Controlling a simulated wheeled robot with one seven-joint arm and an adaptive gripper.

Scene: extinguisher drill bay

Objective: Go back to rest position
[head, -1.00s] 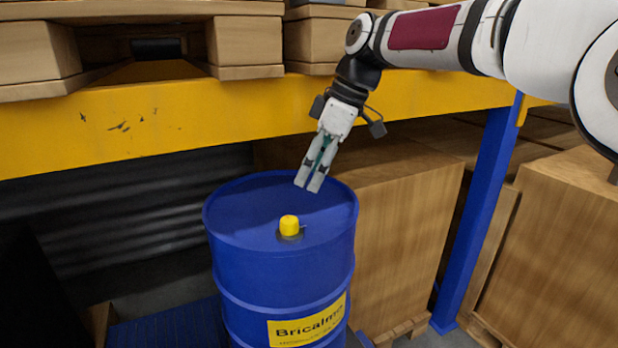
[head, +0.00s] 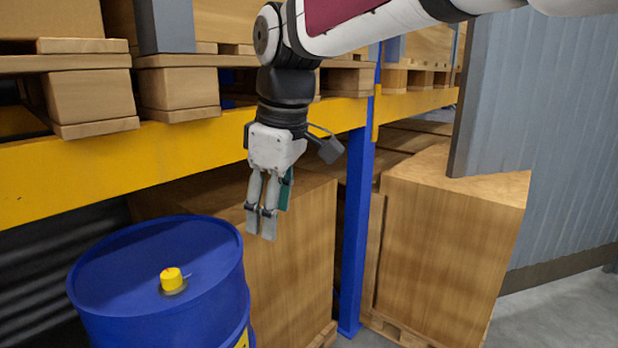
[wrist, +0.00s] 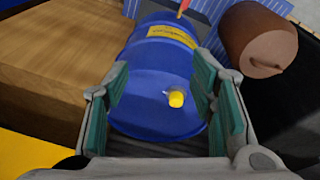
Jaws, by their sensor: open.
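My gripper (head: 261,222) hangs pointing down in the head view, to the right of the blue drum's top and apart from it. Its fingers look close together from the side there. In the wrist view my gripper (wrist: 163,110) has its two teal-padded fingers spread, with nothing between them. The blue drum (head: 110,258) stands upright at the lower left of the head view, with a yellow cap (head: 172,278) on its lid. The drum (wrist: 152,80) and the yellow cap (wrist: 176,98) also show beyond the fingers in the wrist view.
A yellow rack beam (head: 75,178) and a blue post (head: 355,230) stand behind my gripper. Large boxes (head: 450,240) fill the space below and right. A grey wall panel (head: 545,130) is at the right.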

